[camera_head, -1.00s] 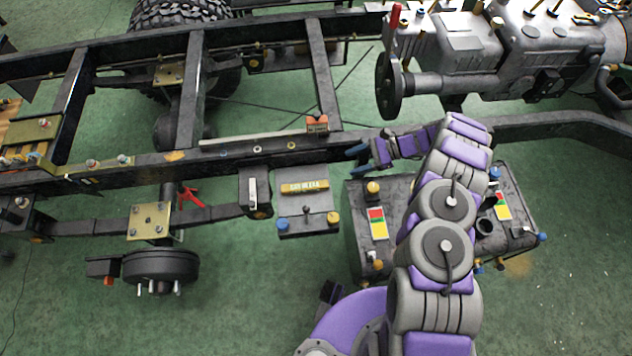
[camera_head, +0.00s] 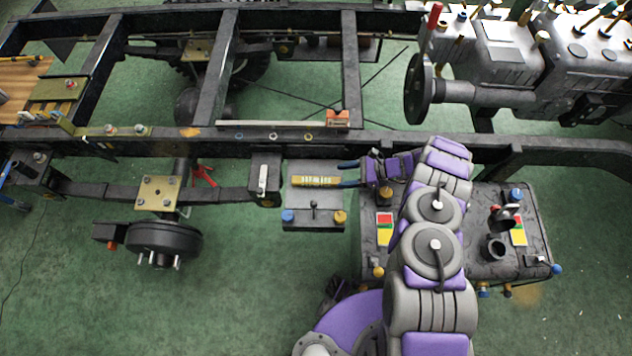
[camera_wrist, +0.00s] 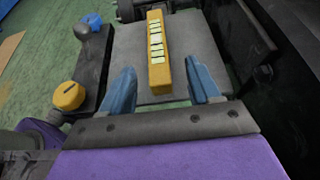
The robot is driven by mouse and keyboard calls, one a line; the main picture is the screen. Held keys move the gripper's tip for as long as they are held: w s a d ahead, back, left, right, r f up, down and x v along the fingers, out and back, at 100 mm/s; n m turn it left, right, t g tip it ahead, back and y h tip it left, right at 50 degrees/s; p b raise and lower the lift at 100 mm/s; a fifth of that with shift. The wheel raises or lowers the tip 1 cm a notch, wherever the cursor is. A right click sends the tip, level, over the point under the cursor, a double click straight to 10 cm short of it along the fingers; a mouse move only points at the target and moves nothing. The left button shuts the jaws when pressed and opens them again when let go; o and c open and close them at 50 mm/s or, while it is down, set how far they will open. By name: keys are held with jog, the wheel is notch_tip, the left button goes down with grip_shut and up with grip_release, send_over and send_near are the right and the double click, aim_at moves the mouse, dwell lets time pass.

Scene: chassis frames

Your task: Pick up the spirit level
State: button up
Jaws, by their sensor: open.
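The spirit level (camera_head: 317,181) is a short yellow bar with pale window marks. It lies flat on a grey plate (camera_head: 312,208) beside the chassis rail. In the wrist view the level (camera_wrist: 158,48) runs lengthwise away from me. My gripper (camera_head: 347,173) is open with blue fingers, just right of the level's right end. In the wrist view the gripper (camera_wrist: 165,90) has its fingertips on either side of the level's near end, apart from it and with nothing held. I cannot tell how high the fingers are above the plate.
The long black chassis rail (camera_head: 400,143) runs just behind the plate. A dark battery box (camera_head: 465,228) stands under my arm on the right. Blue (camera_wrist: 93,20) and yellow (camera_wrist: 68,96) knobs stand left of the plate in the wrist view.

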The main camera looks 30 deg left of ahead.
aim_at(329, 180)
jog(key=shift+f+b+x, duration=0.15)
jog(key=shift+b+x, duration=0.3)
jog(key=shift+x, duration=1.25)
jog(key=shift+f+b+x, duration=0.15)
jog(key=shift+b+x, duration=0.3)
jog(key=shift+x, duration=1.3)
jog(key=shift+d, duration=0.25)
grip_shut()
